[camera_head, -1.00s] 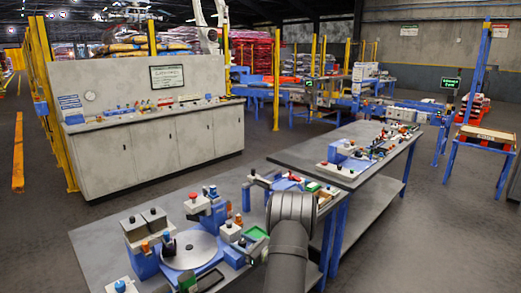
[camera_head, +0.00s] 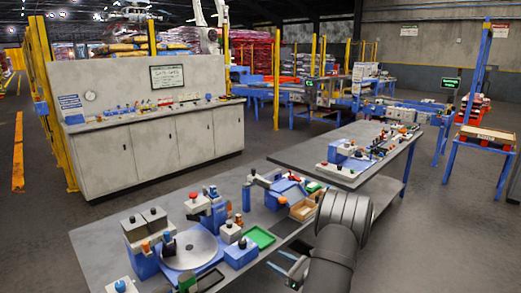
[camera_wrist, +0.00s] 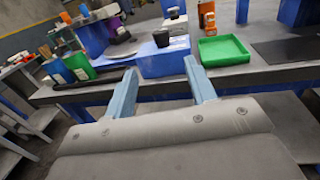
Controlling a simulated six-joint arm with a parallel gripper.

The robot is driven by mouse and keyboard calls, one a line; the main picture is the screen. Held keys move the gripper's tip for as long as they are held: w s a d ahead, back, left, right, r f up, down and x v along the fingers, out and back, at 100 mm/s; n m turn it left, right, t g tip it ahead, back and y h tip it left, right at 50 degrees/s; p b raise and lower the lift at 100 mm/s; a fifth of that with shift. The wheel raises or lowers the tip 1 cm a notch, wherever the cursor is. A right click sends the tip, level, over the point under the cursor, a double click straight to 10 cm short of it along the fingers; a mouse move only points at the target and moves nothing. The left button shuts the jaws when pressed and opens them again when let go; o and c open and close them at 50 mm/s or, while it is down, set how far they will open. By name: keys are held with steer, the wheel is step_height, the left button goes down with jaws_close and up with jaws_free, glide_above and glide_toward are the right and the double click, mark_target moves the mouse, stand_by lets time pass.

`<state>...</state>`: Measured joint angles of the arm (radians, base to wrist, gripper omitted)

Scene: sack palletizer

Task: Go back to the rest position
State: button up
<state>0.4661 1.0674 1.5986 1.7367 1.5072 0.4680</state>
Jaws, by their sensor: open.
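My gripper (camera_wrist: 162,90) shows in the wrist view with its two blue fingers spread apart and nothing between them. In the head view my gripper (camera_head: 292,268) is low, beside the front edge of the near workbench (camera_head: 95,242), partly hidden by my grey arm. In the wrist view the fingers point toward the bench edge, with a blue box (camera_wrist: 160,60) beyond them and a green tray (camera_wrist: 224,50) to the right.
The near bench holds a round grey plate (camera_head: 190,250), a green tray (camera_head: 260,237), a wooden box (camera_head: 303,208) and several blue fixtures. A second bench (camera_head: 300,153) stands behind. A long grey cabinet (camera_head: 150,155) is at the back left. Open floor lies to the right.

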steer(key=shift+s+a+r+m+t+h, duration=0.1)
steer(key=shift+s+a+m+t+h, duration=0.25)
steer(key=shift+a+m+t+h, duration=0.3)
steer(key=shift+s+a+r+m+t+h, duration=0.1)
steer(key=shift+s+a+m+t+h, duration=0.3)
steer(key=shift+a+t+h, duration=0.25)
steer(key=shift+s+a+m+t+h, duration=0.35)
steer(key=shift+a+m+t+h, duration=0.2)
steer(key=shift+a, duration=0.2)
